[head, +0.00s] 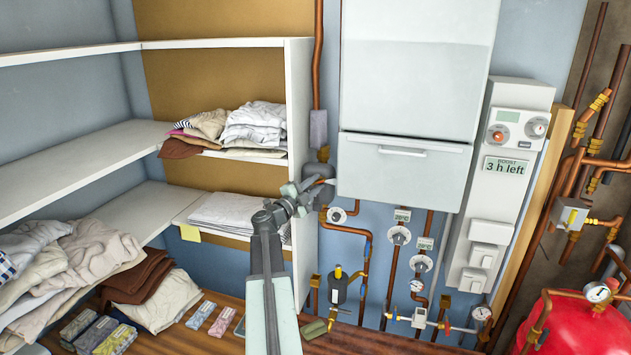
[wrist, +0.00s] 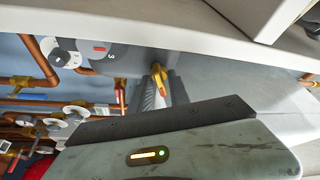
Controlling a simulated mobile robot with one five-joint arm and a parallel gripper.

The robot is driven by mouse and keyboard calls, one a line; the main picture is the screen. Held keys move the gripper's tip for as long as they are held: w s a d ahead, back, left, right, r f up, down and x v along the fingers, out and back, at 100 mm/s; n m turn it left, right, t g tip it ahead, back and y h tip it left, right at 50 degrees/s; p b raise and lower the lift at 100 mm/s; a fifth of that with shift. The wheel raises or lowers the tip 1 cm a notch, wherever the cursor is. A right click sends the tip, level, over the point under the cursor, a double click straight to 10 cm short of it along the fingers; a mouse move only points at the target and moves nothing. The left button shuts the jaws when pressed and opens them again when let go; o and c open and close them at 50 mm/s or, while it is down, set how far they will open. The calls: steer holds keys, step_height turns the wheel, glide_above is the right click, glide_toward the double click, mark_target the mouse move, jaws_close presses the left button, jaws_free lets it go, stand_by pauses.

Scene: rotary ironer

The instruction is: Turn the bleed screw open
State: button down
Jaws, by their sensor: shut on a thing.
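My gripper (head: 314,184) reaches up to a grey rounded body (head: 318,170) on the pipe beside the shelf's end panel. In the wrist view my gripper (wrist: 158,95) has its ridged fingers shut around a small brass piece (wrist: 157,72), which I take to be the bleed screw. The brass piece stands out from the grey body, which also shows in the wrist view (wrist: 113,62). The fingers partly hide the brass piece. In the head view the screw is hidden by my gripper.
The shelf end panel (head: 300,100) stands close on the left, with folded laundry (head: 255,120) on the shelves. A white boiler cabinet (head: 410,70) hangs to the right. Copper pipes, gauges and valves (head: 400,236) crowd the wall below it.

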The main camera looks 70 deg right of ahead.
steer(key=m+p, duration=0.1)
steer(key=m+y+p, duration=0.1)
steer(key=m, duration=0.1)
steer(key=shift+r+m+p, duration=0.25)
steer(key=shift+m+p, duration=0.05)
steer(key=shift+m+y+p, duration=0.35)
steer(key=shift+m+y, duration=0.05)
steer(key=shift+m, duration=0.1)
steer(key=shift+f, duration=0.15)
steer(key=c, duration=1.5)
jaws_free()
steer(key=v, duration=0.7)
steer(key=shift+w+a, duration=0.1)
steer(key=shift+a, duration=0.3)
